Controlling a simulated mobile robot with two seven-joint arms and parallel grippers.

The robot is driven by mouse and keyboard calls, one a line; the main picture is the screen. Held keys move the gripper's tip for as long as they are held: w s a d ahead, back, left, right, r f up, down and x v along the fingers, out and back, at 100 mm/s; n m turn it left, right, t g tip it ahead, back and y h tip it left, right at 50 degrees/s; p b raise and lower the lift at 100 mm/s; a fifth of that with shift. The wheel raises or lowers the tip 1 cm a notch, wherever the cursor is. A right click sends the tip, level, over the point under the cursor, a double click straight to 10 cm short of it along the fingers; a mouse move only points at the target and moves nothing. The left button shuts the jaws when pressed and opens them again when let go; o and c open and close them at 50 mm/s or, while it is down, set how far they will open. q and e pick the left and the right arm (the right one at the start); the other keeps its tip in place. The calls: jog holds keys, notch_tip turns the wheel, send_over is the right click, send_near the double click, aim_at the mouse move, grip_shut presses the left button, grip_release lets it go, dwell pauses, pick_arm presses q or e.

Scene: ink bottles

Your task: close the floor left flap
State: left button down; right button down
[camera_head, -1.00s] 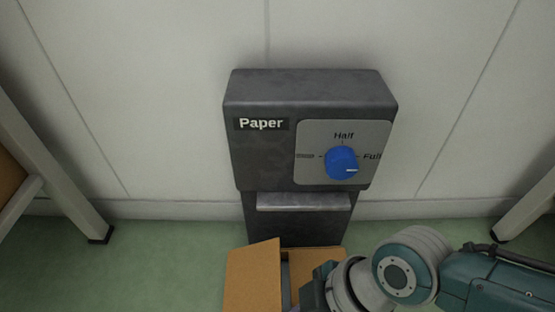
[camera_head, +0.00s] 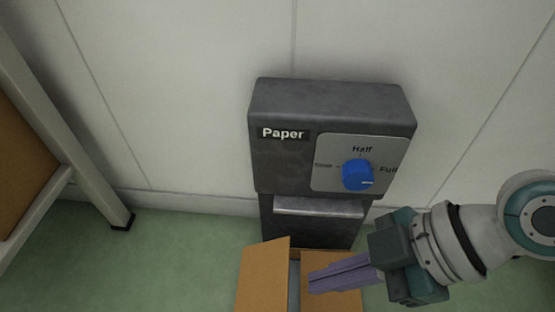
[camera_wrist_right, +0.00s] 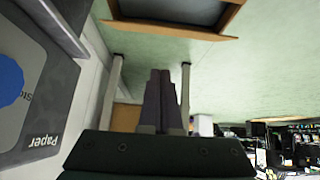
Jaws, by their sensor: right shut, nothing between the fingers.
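A cardboard box stands on the floor below the paper dispenser and is cut off by the lower edge of the head view. Its left flap (camera_head: 262,276) stands up at a tilt on the left side of the opening. Its right flap (camera_head: 331,262) shows on the other side, partly hidden by my right gripper. My right gripper (camera_head: 312,279) is shut and empty, its purple fingers pointing left over the right flap, apart from the left flap. In the right wrist view, the shut fingers (camera_wrist_right: 160,76) lie below the box's rim (camera_wrist_right: 170,33). My left gripper is not in view.
The dark grey paper dispenser (camera_head: 285,165) with a blue knob (camera_head: 357,174) is on the wall behind the box. A pale leg (camera_head: 95,190) of a stand is at left. Green floor (camera_head: 185,265) is clear left of the box.

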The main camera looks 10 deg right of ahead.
jog(key=b, duration=0.6)
send_over(286, 310)
jog(key=a, duration=0.3)
notch_tip(286, 310, down, 7)
jog(key=shift+d+f, duration=0.1)
jog(key=shift+f, duration=0.05)
jog(key=shift+s+d+f+b, duration=0.1)
jog(key=shift+d+f+b, duration=0.8)
jog(key=shift+f, duration=0.15)
jog(key=shift+s+d+f, duration=0.1)
jog(key=shift+d+f, duration=0.1)
jog(key=shift+d, duration=0.05)
jog(key=shift+d+b, duration=0.25)
jog(key=shift+b, duration=0.05)
jog(key=shift+a, duration=0.15)
